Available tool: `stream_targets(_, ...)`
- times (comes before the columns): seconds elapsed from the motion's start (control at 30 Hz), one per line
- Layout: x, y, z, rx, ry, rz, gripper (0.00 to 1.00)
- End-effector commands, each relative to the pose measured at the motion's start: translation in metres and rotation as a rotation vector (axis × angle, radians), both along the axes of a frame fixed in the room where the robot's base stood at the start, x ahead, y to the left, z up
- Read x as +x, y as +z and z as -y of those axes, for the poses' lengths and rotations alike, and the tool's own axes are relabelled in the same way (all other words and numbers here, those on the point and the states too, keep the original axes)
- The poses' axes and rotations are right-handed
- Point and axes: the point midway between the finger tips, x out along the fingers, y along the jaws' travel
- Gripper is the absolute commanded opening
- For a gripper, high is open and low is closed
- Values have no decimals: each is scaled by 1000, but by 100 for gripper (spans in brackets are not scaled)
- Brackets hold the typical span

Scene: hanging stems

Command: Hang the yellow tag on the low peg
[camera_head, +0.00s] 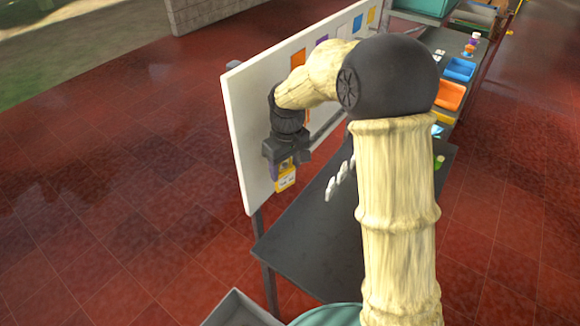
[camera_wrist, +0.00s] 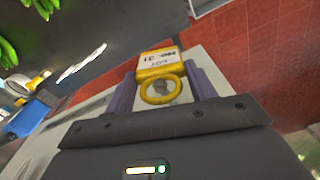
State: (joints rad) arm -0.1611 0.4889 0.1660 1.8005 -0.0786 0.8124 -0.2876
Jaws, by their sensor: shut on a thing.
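My gripper (camera_head: 284,168) is shut on the yellow tag (camera_head: 286,181), in front of the near end of the white board in the head view. In the wrist view the tag (camera_wrist: 158,62) lies between the two purple fingers of my gripper (camera_wrist: 161,82). It has a white face with dark lettering and a yellow ring (camera_wrist: 160,90) nearer the camera. A small grey shape shows inside the ring; I cannot tell whether it is a peg. The low peg is not clearly visible in either view.
The white board (camera_head: 243,120) stands upright with coloured squares along its upper part. A dark table (camera_head: 312,250) extends in front of it, with several pale pieces (camera_head: 340,181) near my arm. Blue (camera_head: 459,69) and orange (camera_head: 450,96) trays stand farther back.

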Motion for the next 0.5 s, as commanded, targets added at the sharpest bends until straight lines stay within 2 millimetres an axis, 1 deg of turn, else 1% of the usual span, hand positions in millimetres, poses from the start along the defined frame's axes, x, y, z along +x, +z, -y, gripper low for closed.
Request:
stream_targets(0.37, 11, -1, -15, -1, 1, -2, 34)
stream_targets(0.5, 15, -5, -19, -1, 1, -1, 34)
